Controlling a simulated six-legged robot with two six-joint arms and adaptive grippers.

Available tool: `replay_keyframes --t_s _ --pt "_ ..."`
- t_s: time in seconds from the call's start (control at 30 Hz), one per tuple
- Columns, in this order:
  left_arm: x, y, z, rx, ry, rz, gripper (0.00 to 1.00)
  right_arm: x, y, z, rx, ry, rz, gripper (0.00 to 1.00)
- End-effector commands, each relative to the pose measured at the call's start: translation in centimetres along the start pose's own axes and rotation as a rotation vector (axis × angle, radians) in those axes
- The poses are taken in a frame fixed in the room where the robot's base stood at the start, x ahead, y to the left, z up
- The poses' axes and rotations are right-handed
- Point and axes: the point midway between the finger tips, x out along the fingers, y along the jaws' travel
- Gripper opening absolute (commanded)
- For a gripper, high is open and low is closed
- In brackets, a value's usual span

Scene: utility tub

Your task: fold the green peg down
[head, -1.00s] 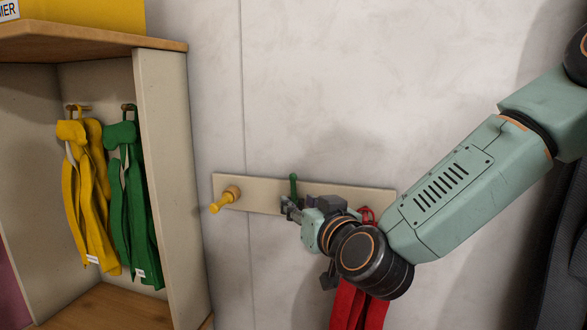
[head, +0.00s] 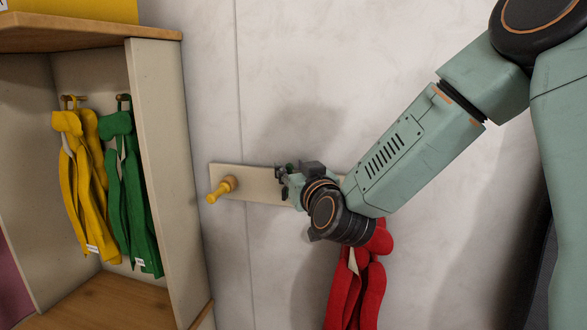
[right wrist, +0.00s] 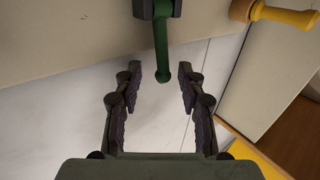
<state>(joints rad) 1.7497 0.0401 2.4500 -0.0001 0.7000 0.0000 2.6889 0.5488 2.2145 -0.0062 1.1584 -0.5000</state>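The green peg (head: 290,167) is mostly hidden behind my right gripper (head: 283,175) in the head view. In the right wrist view the green peg (right wrist: 161,42) comes out of a dark mount on the board, and its round end lies between the fingertips of my right gripper (right wrist: 159,72). The fingers are open, with a visible gap on each side of the peg. My left gripper is not in view.
The pale peg board (head: 258,187) is on the wall, with a yellow peg (head: 222,189) sticking out at its left. Red cloth (head: 357,285) hangs below my right wrist. At left stands a cubby (head: 165,150) holding yellow (head: 85,180) and green cloths (head: 130,190).

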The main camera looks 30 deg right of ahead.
Motion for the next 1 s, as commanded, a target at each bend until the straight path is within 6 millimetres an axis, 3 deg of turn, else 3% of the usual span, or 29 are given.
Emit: replay_keyframes --t_s 0.17,0.63,1.0 --pt "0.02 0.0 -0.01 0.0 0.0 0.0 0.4 -0.01 -0.01 0.02 0.0 0.0 0.0 0.4" --pt "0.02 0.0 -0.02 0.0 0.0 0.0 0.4 -0.02 0.03 0.02 0.0 0.0 0.001 0.0" --pt "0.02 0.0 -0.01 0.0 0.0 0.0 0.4 -0.03 0.01 0.03 0.0 0.0 0.0 0.0"
